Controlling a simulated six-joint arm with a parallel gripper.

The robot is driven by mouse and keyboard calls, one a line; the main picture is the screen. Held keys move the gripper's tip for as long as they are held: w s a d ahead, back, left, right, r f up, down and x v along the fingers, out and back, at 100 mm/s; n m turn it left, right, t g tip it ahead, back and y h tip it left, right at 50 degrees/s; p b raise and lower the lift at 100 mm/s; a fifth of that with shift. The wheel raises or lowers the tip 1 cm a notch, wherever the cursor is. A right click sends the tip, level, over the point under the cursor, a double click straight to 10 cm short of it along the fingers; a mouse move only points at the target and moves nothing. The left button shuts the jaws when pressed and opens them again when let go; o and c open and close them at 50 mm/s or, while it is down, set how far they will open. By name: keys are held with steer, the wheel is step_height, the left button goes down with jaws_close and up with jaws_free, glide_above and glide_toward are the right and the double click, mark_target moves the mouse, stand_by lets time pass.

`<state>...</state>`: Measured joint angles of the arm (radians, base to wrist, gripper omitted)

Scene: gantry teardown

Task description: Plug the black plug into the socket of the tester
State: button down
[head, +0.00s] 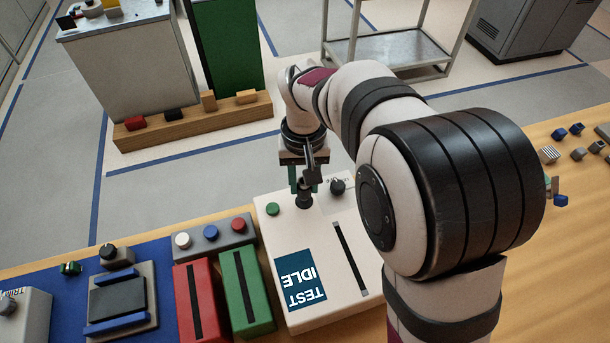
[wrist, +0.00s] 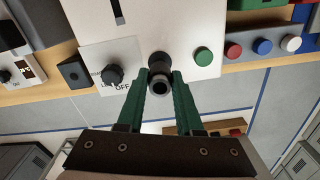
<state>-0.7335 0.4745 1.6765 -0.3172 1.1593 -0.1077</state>
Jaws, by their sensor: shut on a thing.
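The tester is a white box (head: 272,240) with a blue screen reading TEST IDLE, a long dark slot, a green button and a black knob. My gripper (head: 304,188) is over its far edge, between the button and the knob. In the wrist view, its green fingers (wrist: 161,78) are shut on the black plug (wrist: 160,86), whose round hollow end faces the camera. The plug also shows in the head view (head: 304,202), upright against the tester top. A dark round part lies beyond the plug; the socket is largely hidden, and I cannot tell how deep the plug sits.
The green button (head: 272,209) and black knob (head: 337,186) flank the gripper closely. Red (head: 195,300) and green (head: 247,290) slotted blocks and a grey button box (head: 215,240) stand left of the tester. Small loose parts lie at the far right.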

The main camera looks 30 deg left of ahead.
steer(key=shift+f, duration=0.15)
steer(key=shift+f, duration=0.65)
steer(key=shift+f, duration=0.15)
steer(key=shift+f, duration=0.35)
steer(key=shift+c, duration=2.4)
jaws_free()
steer(key=shift+f, duration=0.1)
